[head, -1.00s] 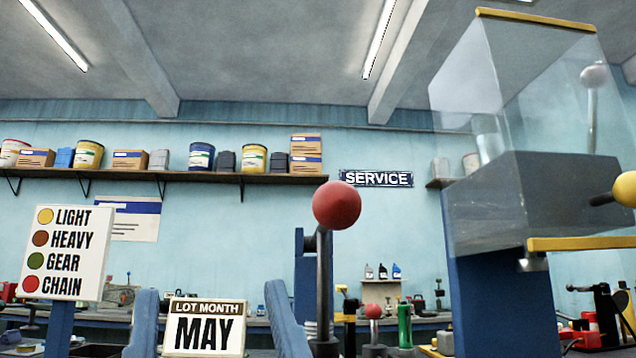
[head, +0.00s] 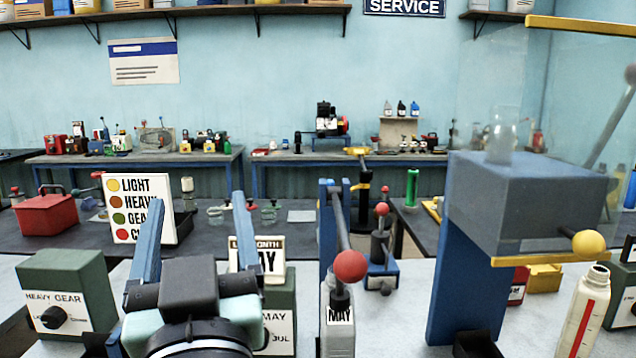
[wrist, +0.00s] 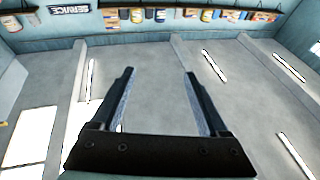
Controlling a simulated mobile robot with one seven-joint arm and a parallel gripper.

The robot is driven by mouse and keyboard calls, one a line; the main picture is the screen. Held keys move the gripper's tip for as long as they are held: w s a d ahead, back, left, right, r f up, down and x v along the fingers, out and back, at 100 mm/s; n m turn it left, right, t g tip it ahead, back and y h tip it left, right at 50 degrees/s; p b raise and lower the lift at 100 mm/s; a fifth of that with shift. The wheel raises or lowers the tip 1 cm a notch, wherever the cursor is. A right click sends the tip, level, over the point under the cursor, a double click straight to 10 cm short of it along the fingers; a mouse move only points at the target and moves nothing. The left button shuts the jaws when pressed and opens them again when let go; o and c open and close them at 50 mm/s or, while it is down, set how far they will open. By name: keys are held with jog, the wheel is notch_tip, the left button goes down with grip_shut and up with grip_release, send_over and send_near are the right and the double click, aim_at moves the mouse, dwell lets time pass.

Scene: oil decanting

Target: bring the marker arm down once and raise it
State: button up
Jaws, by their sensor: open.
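The marker arm is a dark lever with a red ball knob (head: 350,266), in the lower middle of the head view. It runs from a blue post (head: 328,225) toward me.
A lot month stand (head: 270,257) is partly behind my gripper. A heavy gear dial box (head: 65,300) stands left. A clear-walled grey tank with a yellow-knobbed lever (head: 588,243) stands right, beside a white bottle (head: 584,310). The bench between the marker arm and tank's blue post is mostly bare.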

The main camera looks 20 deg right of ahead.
notch_tip(320, 180, up, 4)
jog(key=w+g+p, duration=0.2)
jog(key=p, duration=0.6)
jog(key=m+g+h+p, duration=0.2)
jog(key=m+h+p, duration=0.15)
jog(key=p, duration=1.05)
send_near(344, 250)
jog(key=shift+m+y, duration=0.35)
jog(key=shift+y, duration=0.3)
jog(key=w+p, duration=0.1)
jog(key=w, duration=0.2)
jog(key=w+d+p, duration=0.1)
jog(key=w+p, duration=0.1)
jog(key=w, duration=0.1)
jog(key=w+d+p, duration=0.1)
jog(key=w, duration=0.2)
jog(key=shift+w+f, duration=0.2)
jog(key=shift+w, duration=0.2)
grip_shut()
